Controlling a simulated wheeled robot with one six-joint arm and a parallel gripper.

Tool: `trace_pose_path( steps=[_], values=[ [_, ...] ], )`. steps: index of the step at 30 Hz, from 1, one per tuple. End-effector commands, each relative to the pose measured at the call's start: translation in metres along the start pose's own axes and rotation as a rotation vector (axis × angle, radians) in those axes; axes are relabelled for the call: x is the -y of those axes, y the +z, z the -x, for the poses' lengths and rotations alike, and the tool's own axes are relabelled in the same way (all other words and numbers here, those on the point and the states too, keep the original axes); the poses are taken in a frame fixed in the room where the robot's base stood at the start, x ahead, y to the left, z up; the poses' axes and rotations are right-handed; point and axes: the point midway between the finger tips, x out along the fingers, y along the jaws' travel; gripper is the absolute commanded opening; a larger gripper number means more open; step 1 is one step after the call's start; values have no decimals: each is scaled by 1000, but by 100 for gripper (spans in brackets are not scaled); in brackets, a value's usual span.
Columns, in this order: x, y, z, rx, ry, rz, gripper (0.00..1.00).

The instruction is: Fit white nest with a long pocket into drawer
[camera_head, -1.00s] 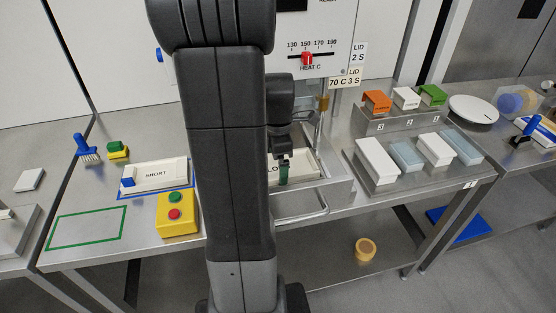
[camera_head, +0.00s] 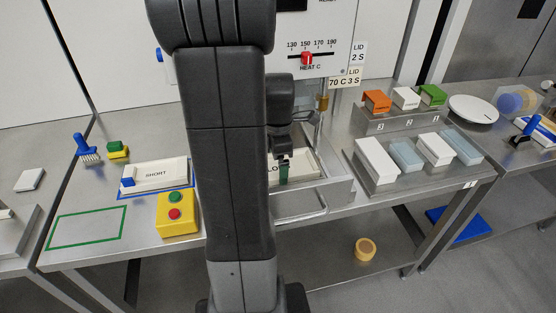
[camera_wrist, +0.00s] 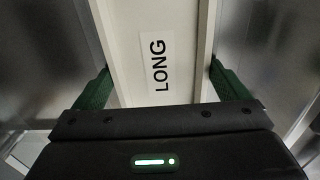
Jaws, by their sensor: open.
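The white nest with the long pocket, labelled LONG, shows in the head view (camera_head: 305,162) inside the open metal drawer (camera_head: 340,192), mostly hidden behind my arm. In the wrist view the nest (camera_wrist: 157,55) lies between the two green fingers of my gripper (camera_wrist: 155,85). The fingers stand apart on either side of it, and the gripper is open. In the head view my gripper (camera_head: 284,172) is down at the drawer. I cannot tell how flush the nest sits on the drawer floor.
A white nest labelled SHORT (camera_head: 156,175) lies in a blue outline at left, beside a yellow button box (camera_head: 177,214). A green outline (camera_head: 86,228) on the bench is empty. White and bluish blocks (camera_head: 436,149) stand on a rack at right.

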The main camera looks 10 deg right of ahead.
Motion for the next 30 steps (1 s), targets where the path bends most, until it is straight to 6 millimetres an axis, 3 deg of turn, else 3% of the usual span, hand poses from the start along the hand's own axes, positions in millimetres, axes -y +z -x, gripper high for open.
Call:
trace_pose_path(
  steps=[5,30],
  values=[
    [4,-1,1,-6,-11,-3,100],
    [1,0,70,-1,-2,-1,100]
  ],
)
